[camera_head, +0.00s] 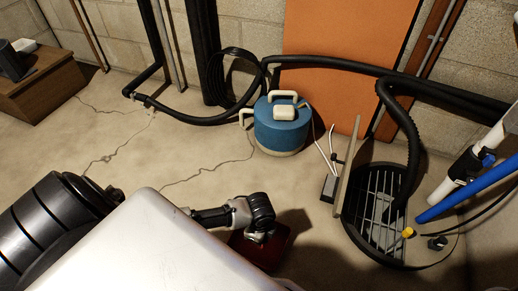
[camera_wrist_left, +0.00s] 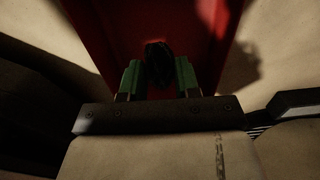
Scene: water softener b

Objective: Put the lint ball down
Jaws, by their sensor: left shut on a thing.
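My left gripper (camera_wrist_left: 158,82) shows green fingertips in the left wrist view. It is shut on a small dark lump, the lint ball (camera_wrist_left: 158,58), held between the fingertips. Behind the lint ball is a red surface (camera_wrist_left: 105,22), and I cannot tell whether the ball touches it. In the head view my left gripper (camera_head: 258,236) points down over the dark red object (camera_head: 272,253) on the floor. The lint ball is hidden there. My right gripper is not in view.
A blue tank (camera_head: 282,128) with pale handles stands on the cracked concrete floor. A round floor grate (camera_head: 375,215) with a black hose is at the right, near white and blue pipes. A wooden box (camera_head: 40,85) is at the far left. Floor between is clear.

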